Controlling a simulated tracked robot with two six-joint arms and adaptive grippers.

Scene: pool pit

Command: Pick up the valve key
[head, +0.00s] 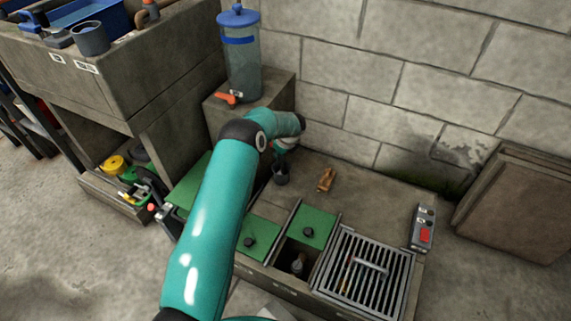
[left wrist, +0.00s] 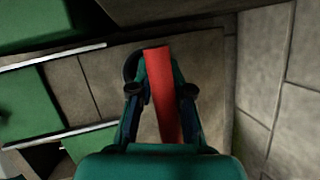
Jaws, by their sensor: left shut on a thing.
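My left gripper (head: 281,165) is over the pit's concrete top, near the wall, at the end of the teal arm. In the left wrist view its two fingers (left wrist: 160,92) are closed on the sides of a red bar, the valve key (left wrist: 162,95). The bar lies lengthwise between the fingers and reaches a little past their tips. Its lower end is hidden by the gripper body. In the head view the key is hidden or too small to make out. My right gripper is not in view.
Green lids (head: 313,226) and a slatted metal grate (head: 350,287) lie in front. A clear blue-lidded tank (head: 244,70) stands behind left. A small brown object (head: 326,179) lies right of the gripper. A switch box (head: 423,228) sits at right. A block wall (head: 420,80) closes the back.

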